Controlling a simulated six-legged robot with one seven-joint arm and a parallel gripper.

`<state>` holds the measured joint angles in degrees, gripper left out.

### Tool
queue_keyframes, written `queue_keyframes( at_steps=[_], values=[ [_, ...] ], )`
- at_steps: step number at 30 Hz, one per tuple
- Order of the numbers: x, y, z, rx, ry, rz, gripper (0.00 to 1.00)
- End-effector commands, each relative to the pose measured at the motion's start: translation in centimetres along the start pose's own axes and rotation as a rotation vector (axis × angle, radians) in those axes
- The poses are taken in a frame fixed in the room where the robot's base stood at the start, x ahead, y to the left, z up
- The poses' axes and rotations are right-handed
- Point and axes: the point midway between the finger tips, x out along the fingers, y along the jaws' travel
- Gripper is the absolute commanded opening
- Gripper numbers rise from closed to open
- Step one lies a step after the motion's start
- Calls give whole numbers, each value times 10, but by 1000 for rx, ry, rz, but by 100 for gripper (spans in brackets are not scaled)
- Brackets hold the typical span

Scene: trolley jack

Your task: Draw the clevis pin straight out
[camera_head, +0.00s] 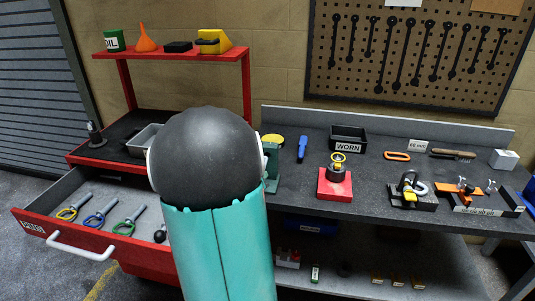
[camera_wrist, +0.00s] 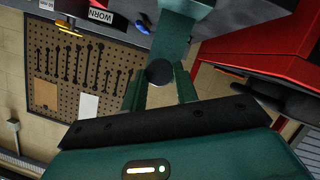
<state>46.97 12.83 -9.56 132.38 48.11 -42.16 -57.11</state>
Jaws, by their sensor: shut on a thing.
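In the wrist view my gripper (camera_wrist: 163,75) has its two green fingers closed in on a dark round-ended part (camera_wrist: 159,72). I cannot tell whether this is the clevis pin, as only its rounded end shows. A wide green body (camera_wrist: 186,32) lies just beyond the fingertips. I cannot tell whether the part still sits in it. In the head view my own arm hides the gripper and what it holds. A green piece (camera_head: 271,166) shows just right of my arm at the bench's left end.
The red cabinet's open drawer (camera_head: 84,246) holds tools with yellow, blue and green rings. The bench carries a WORN bin (camera_head: 348,138), a red block (camera_head: 335,185) with a round part on it, a blue tool (camera_head: 302,148) and a shackle (camera_head: 411,187). Bare bench shows between these.

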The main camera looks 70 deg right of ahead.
Motion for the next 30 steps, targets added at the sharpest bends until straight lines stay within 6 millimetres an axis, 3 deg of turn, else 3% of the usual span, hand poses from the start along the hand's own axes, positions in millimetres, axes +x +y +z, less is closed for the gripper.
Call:
queue_keyframes(
  at_steps=[13, 30],
  values=[
    [1, 1, -2, 1, 3, 1, 2],
    [-34, 9, -6, 0, 3, 0, 2]
  ],
)
